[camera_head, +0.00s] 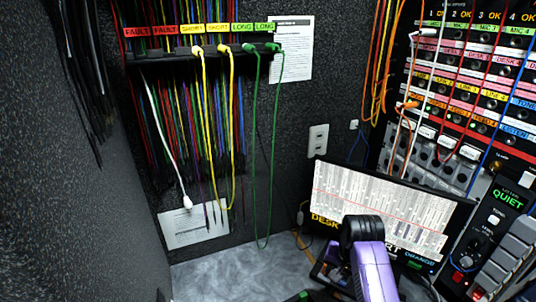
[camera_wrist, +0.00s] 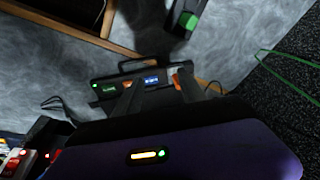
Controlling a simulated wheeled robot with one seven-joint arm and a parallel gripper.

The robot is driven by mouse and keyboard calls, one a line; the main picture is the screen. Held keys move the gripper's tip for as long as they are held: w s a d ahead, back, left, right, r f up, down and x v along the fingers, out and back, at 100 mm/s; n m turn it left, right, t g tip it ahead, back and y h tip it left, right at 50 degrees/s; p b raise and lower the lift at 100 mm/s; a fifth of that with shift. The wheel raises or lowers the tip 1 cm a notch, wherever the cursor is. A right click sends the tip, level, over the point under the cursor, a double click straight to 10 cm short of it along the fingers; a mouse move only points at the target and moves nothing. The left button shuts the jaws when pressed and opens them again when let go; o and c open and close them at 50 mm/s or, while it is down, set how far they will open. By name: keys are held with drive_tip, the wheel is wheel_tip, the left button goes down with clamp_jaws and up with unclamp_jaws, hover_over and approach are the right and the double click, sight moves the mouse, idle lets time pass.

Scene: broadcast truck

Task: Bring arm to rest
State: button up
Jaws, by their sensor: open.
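My arm shows in the head view as a purple link with a dark round joint (camera_head: 362,235), standing in front of the lit monitor at the lower right. The gripper end is hard to make out there. In the wrist view my gripper (camera_wrist: 157,92) has two dark fingers spread apart, and I see nothing held between them. Beyond the fingers a dark device with a handle (camera_wrist: 142,82) lies on the grey surface, with small green, blue and orange patches. I cannot tell whether the fingers touch it.
A monitor (camera_head: 385,203) and a patch panel (camera_head: 460,90) with cables stand at the right. A cable rack (camera_head: 205,52) hangs on the back wall with yellow and green cables. A white-tipped cable (camera_head: 186,200) dangles left. The grey surface (camera_head: 225,275) has clear room.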

drive_tip(key=w+r+n+t, duration=0.2)
drive_tip(key=w+r+t, duration=0.1)
drive_tip(key=w+t, duration=0.2)
drive_tip(key=s+r+n+t, duration=0.1)
drive_tip(key=s+r+t, duration=0.1)
drive_tip(key=s, duration=1.5)
drive_tip(key=s+r+n+t, duration=0.1)
drive_tip(key=s+r, duration=0.4)
drive_tip(key=s, duration=1.2)
drive_tip(key=s+r+n+t, duration=0.1)
drive_tip(key=s+r+t, duration=0.3)
drive_tip(key=s, duration=1.3)
drive_tip(key=shift+s+r+n, duration=0.25)
drive_tip(key=shift+n, duration=0.05)
